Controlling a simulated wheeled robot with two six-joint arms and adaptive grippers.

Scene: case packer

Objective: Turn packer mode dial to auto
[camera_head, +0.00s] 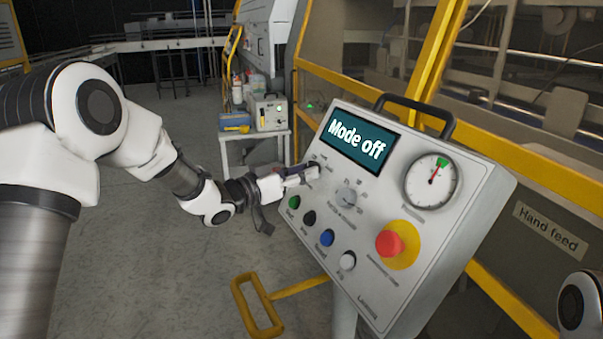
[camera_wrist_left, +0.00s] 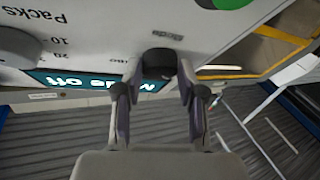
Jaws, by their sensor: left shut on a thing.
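The control panel (camera_head: 315,210) stands in front of me with a display (camera_head: 359,140) that reads "Mode off". My left gripper (camera_head: 312,172) is at the panel's left side, below the display. In the left wrist view the fingers of my left gripper (camera_wrist_left: 160,82) are shut on a small dark knob, the mode dial (camera_wrist_left: 159,62). Its pointer position cannot be told. In the head view the dial is mostly hidden by the fingers. My right gripper is not in view.
Beside the held dial is a grey packs knob (camera_head: 347,197). Below are green, black, blue and white buttons, and a red emergency stop (camera_head: 389,243) on yellow. A pressure gauge (camera_head: 430,181) is at upper right. A yellow handle (camera_head: 257,308) stands below the panel.

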